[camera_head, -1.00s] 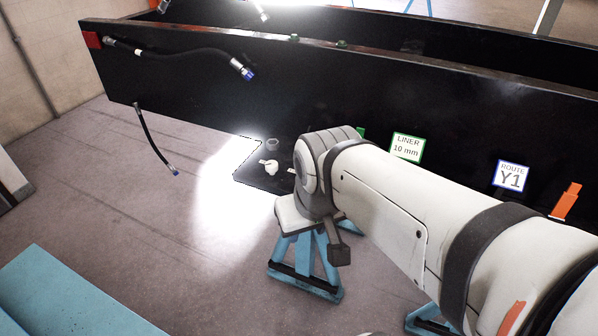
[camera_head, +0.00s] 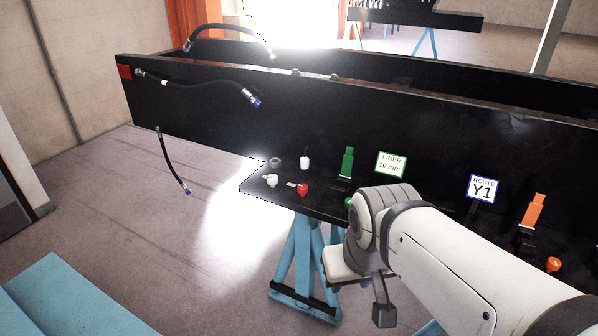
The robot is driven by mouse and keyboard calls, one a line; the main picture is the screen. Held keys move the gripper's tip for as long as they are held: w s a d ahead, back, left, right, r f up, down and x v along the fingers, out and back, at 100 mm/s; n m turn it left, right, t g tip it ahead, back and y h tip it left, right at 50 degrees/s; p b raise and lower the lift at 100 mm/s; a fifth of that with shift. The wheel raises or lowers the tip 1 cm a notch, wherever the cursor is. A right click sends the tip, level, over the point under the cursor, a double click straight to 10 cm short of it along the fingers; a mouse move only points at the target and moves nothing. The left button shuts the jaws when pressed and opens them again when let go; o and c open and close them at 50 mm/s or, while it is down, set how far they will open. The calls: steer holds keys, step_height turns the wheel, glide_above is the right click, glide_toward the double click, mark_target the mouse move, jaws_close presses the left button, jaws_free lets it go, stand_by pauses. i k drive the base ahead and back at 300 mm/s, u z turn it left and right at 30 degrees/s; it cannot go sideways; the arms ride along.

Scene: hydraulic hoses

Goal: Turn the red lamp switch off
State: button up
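A small red knob-like thing (camera_head: 302,188) sits on the black shelf (camera_head: 255,188) at the foot of the black beam; it may be the red lamp switch, but its on or off position is too small to read. A red block (camera_head: 125,72) is at the beam's upper left end. My arm comes in from the lower right. A dark end piece (camera_head: 383,308) hangs below its pale wrist, right of and nearer than the red knob, apart from it. I cannot make out its fingers or anything held.
White pieces (camera_head: 270,180), a white-capped piece (camera_head: 304,162) and a green handle (camera_head: 347,162) stand near the red knob. An orange handle (camera_head: 533,210) is at right. Black hoses (camera_head: 205,82) hang on the beam (camera_head: 300,110). A blue trestle (camera_head: 300,265) supports the shelf.

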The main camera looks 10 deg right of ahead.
mark_target(301, 188)
steer(key=u, duration=0.05)
steer(key=i, duration=1)
steer(key=z, duration=0.05)
